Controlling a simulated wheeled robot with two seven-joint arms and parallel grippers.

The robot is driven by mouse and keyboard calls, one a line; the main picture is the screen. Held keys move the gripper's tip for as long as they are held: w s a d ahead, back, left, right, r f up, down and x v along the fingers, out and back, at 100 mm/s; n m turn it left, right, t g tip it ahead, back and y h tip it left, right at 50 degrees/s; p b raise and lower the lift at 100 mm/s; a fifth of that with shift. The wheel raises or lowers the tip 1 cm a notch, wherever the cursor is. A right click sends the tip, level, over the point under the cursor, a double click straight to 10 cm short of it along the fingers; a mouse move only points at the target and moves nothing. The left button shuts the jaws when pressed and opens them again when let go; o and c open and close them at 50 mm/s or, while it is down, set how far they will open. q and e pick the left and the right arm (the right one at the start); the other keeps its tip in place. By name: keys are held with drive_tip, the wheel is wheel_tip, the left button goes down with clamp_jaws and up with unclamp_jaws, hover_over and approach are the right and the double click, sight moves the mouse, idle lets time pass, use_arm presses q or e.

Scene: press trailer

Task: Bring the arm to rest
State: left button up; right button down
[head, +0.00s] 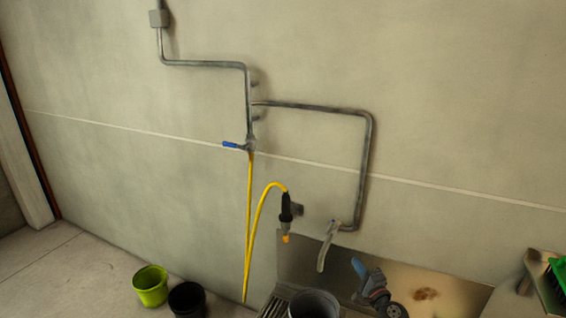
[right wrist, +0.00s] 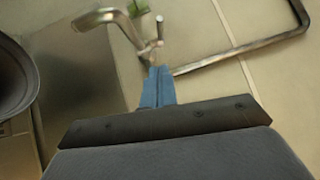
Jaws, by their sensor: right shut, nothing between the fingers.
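My right gripper (head: 357,265) is low in the head view, in front of the metal splash plate and to the right of the tap. Its blue fingers point up and to the left. In the right wrist view the blue fingers of my right gripper (right wrist: 158,70) lie together, with nothing between them. My left gripper is not in view.
The tap spout (head: 327,246) is left of my right gripper; it also shows in the wrist view (right wrist: 112,18). A grey bucket (head: 314,303) stands below. A yellow hose with a black nozzle (head: 286,208) hangs on the wall. Green (head: 150,286) and black (head: 187,299) buckets stand left.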

drive_tip(key=s+a+f+n+g+y, duration=0.2)
drive_tip(key=s+a+f+n+g, duration=0.7)
drive_tip(key=n, duration=0.5)
drive_tip(key=s+a+f+n+g+h, duration=0.1)
drive_tip(key=s+f, duration=0.4)
drive_tip(key=s, duration=0.7)
drive_tip(key=s+a+f+n+g+h, duration=0.1)
drive_tip(key=s+a+f+g+h, duration=0.1)
drive_tip(key=s, duration=1.1)
drive_tip(key=s+a+f+n+g+h, duration=0.2)
drive_tip(key=s+f+g, duration=0.3)
drive_tip(key=s+f, duration=0.3)
drive_tip(key=s+a, duration=0.1)
drive_tip(key=s, duration=0.3)
drive_tip(key=shift+s+h, duration=0.15)
drive_tip(key=shift+h, duration=0.15)
